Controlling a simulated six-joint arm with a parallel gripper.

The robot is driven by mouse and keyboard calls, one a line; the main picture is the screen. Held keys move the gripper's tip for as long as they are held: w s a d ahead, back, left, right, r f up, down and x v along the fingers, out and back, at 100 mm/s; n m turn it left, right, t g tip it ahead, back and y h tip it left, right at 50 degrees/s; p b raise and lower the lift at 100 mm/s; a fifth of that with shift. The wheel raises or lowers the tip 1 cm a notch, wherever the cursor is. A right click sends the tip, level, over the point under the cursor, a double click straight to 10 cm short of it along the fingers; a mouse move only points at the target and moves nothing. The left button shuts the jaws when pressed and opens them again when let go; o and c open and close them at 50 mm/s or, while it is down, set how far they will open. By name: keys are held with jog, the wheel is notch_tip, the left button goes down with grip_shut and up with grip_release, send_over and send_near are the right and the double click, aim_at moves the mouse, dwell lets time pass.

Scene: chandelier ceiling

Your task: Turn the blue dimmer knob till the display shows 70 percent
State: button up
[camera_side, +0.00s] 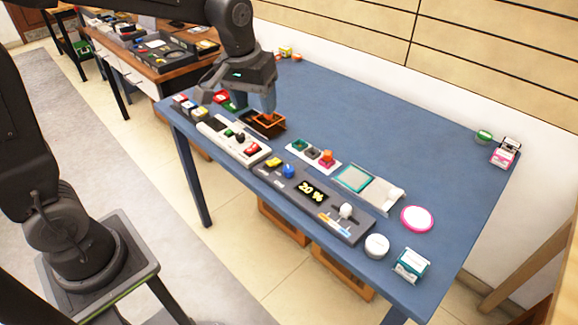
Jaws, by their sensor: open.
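The blue dimmer knob (289,171) stands on a dark grey control panel (345,228) along the table's near edge. A yellow knob (273,162) sits to its left on the same panel. A white knob (346,210) and small sliders are at the panel's right end. My gripper (238,110) is open and above the table, up and to the left of the blue knob, apart from it. Its fingers partly hide the objects behind them.
A light panel (234,142) with a red button lies left of the grey panel. Behind are an orange-rimmed tray (264,124), a white strip with coloured knobs (313,157) and a teal-screened device (368,187). A pink disc (417,218) and white round box (377,245) are right. The table's far middle is clear.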

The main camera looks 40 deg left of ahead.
aim_at(289, 168)
jog(key=w+f+n+g, duration=0.2)
jog(key=w+f, duration=0.8)
jog(key=shift+n, duration=0.3)
jog(key=f, duration=1.4)
jog(key=shift+a+f, duration=0.15)
jog(key=shift+a, duration=0.2)
jog(key=c, duration=0.9)
